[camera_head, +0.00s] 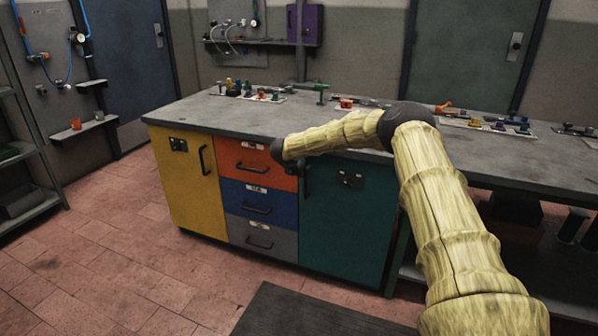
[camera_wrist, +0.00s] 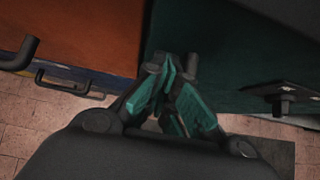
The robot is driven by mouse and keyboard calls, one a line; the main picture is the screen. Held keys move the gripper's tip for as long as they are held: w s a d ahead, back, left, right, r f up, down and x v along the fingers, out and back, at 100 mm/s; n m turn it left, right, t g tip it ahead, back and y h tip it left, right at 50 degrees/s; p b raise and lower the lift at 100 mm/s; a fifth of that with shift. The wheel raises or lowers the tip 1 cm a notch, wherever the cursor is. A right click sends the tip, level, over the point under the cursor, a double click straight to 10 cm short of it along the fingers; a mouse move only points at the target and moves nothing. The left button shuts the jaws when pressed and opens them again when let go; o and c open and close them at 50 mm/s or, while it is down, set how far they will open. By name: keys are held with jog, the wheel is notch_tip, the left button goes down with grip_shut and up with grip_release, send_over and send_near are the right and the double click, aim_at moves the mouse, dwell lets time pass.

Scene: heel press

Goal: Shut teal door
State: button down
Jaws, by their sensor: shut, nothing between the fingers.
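The teal door (camera_head: 345,230) is on the right of the cabinet front, beside the stacked drawers. It looks about flush with the front; a small gap cannot be ruled out. A black latch (camera_head: 350,179) sits on its upper part, and it also shows in the wrist view (camera_wrist: 283,95). My gripper (camera_wrist: 178,82) has its teal-padded fingers shut and empty, close in front of the door's left edge, by the orange drawer. A dark bar beside the fingertips may be the door's handle; I cannot tell if they touch. In the head view my arm mostly hides the gripper.
The orange drawer (camera_head: 255,164), blue drawer (camera_head: 258,200) and grey drawer (camera_head: 261,235) stand left of the door, then the yellow door (camera_head: 190,190). The worktop (camera_head: 190,112) above holds tools. A dark mat (camera_head: 300,312) lies on the floor in front.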

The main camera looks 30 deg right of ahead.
jog(key=shift+w+d+r, duration=0.15)
jog(key=shift+d+r, duration=0.3)
jog(key=shift+d, duration=0.05)
jog(key=s+a+r, duration=0.6)
jog(key=s+a, duration=0.1)
jog(key=a, duration=0.2)
jog(key=shift+a, duration=0.4)
